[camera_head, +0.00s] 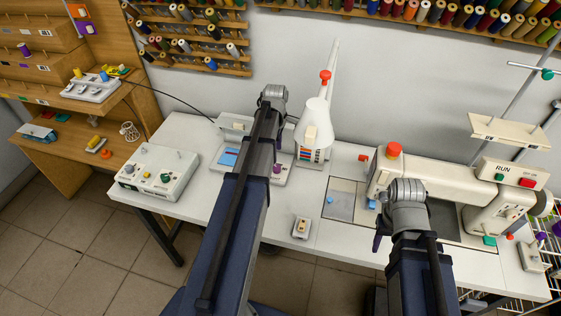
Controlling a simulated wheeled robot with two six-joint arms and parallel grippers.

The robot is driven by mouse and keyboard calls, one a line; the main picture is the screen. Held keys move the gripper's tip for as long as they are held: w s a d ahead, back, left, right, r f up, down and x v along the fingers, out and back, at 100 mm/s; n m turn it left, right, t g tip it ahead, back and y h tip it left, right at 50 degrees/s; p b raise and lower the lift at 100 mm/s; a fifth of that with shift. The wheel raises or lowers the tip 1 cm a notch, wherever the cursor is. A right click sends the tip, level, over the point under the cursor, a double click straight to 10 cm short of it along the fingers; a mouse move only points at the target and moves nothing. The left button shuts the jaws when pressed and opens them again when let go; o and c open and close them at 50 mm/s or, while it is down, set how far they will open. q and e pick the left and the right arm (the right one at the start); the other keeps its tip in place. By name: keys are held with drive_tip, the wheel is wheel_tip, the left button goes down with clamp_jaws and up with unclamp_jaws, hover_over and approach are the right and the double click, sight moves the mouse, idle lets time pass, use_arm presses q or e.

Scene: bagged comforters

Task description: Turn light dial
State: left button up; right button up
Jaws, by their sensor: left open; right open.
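Small knobs, green, yellow and white, sit on a pale control box (157,173) at the table's left end; I cannot tell if one is the light dial. A white lamp-like cone (315,122) with an orange-red knob (325,76) stands behind the middle of the table. My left arm reaches over the table between them. Dark parts of my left gripper (278,143) show beside that arm, above a pale device. Dark parts of my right gripper (378,238) show beside my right arm, in front of the sewing machine. Both grippers are open; their fingertips are mostly hidden. Neither visibly touches a knob.
The sewing machine (450,183) fills the right of the white table (190,130). A small pale switch box (301,228) sits at the front edge. Wooden shelves (70,120) stand at the left and thread racks (200,40) hang behind. The floor at left is clear.

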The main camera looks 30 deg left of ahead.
sight(277, 167)
use_arm(q)
drive_tip(key=shift+f, duration=0.1)
wheel_tip(277, 167, down, 8)
drive_tip(key=b, duration=0.8)
drive_tip(key=shift+r, duration=0.2)
clamp_jaws()
